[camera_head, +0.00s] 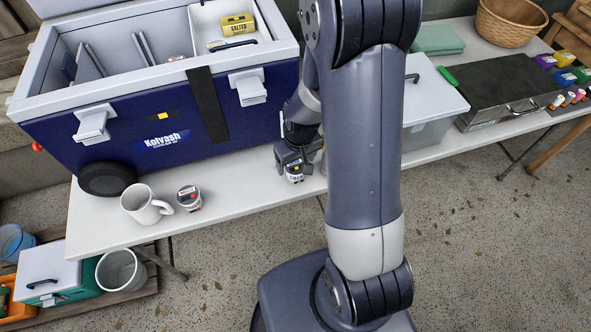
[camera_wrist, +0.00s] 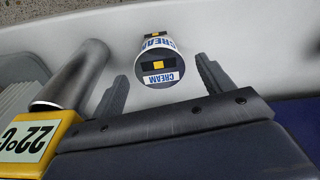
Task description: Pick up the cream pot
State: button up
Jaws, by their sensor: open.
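The cream pot (camera_wrist: 160,62) is a small white tub with blue "CREAM" lettering and a dark band with a yellow square. It is on the white table, and in the head view its label (camera_head: 295,177) shows just below my gripper (camera_head: 290,158). In the wrist view my gripper (camera_wrist: 164,80) is open, with one finger to each side of the pot in the picture. A gap shows between each finger and the pot. I cannot tell how deep the pot is between the fingers. My arm hides part of the area right of the pot.
A metal cylinder (camera_wrist: 75,76) and a yellow "22°C" display (camera_wrist: 30,138) are left in the wrist view. The blue cooler (camera_head: 120,135) stands behind. A white mug (camera_head: 143,205) and another small pot (camera_head: 189,199) are to the left. The table (camera_head: 240,185) between is clear.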

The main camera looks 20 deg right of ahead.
aim_at(296, 166)
jog(key=shift+w+f, duration=0.2)
jog(key=shift+f, duration=1.35)
jog(key=shift+c, duration=0.2)
jog(key=c, duration=0.9)
jog(key=shift+c, duration=0.2)
